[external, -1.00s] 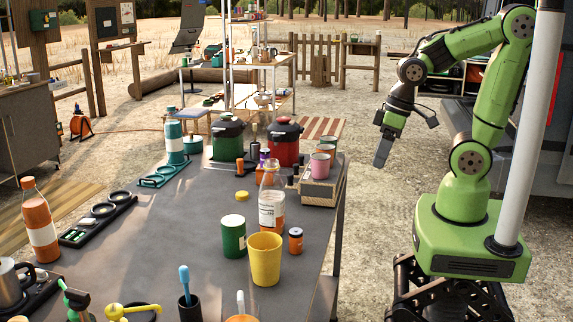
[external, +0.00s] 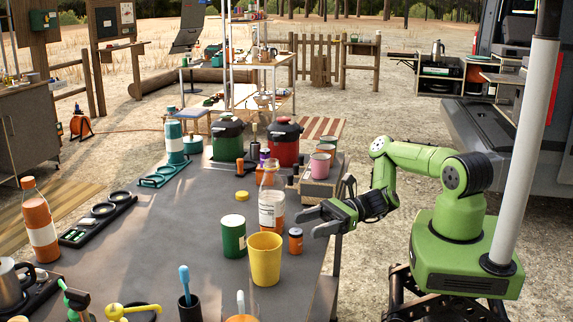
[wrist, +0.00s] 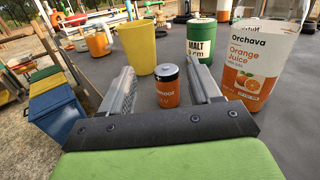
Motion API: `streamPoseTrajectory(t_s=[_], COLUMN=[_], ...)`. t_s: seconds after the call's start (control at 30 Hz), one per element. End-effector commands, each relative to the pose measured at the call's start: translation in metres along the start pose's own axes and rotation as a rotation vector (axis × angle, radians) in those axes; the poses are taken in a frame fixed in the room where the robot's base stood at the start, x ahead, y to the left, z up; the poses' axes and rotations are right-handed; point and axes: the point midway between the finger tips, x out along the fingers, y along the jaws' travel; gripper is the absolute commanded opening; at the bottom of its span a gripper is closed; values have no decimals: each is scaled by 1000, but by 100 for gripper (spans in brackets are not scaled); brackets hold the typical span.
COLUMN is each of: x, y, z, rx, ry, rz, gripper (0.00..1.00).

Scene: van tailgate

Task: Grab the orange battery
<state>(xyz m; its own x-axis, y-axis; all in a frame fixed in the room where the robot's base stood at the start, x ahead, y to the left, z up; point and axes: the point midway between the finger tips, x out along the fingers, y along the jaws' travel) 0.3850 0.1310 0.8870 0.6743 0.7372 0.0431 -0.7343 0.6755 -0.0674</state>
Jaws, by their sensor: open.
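The orange battery (external: 295,240), a short orange cylinder with a dark top, stands upright on the grey table near its right edge. In the wrist view the battery (wrist: 168,88) stands between and ahead of the two fingers. My gripper (external: 313,222) is open and empty, reaching in from the right at the table edge, close to the battery. In the wrist view the open fingers of my gripper (wrist: 165,88) point toward the battery from either side. I cannot tell if either finger touches it.
A yellow cup (external: 265,260) and a green malt can (external: 233,237) stand just left of the battery. An orange juice bottle (external: 271,205) stands behind it, close to my gripper. Pink cups (external: 320,165) sit on a box at the table's right edge.

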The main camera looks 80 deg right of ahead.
Motion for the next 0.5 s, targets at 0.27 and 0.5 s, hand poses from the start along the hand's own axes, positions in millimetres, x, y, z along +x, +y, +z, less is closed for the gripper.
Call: streamPoseTrajectory(t_s=[0.27, 0.5], x=[18, 44], y=[-4, -6], z=[-19, -15], rx=[64, 67], ry=[44, 44], rz=[-41, -45], gripper=[63, 63])
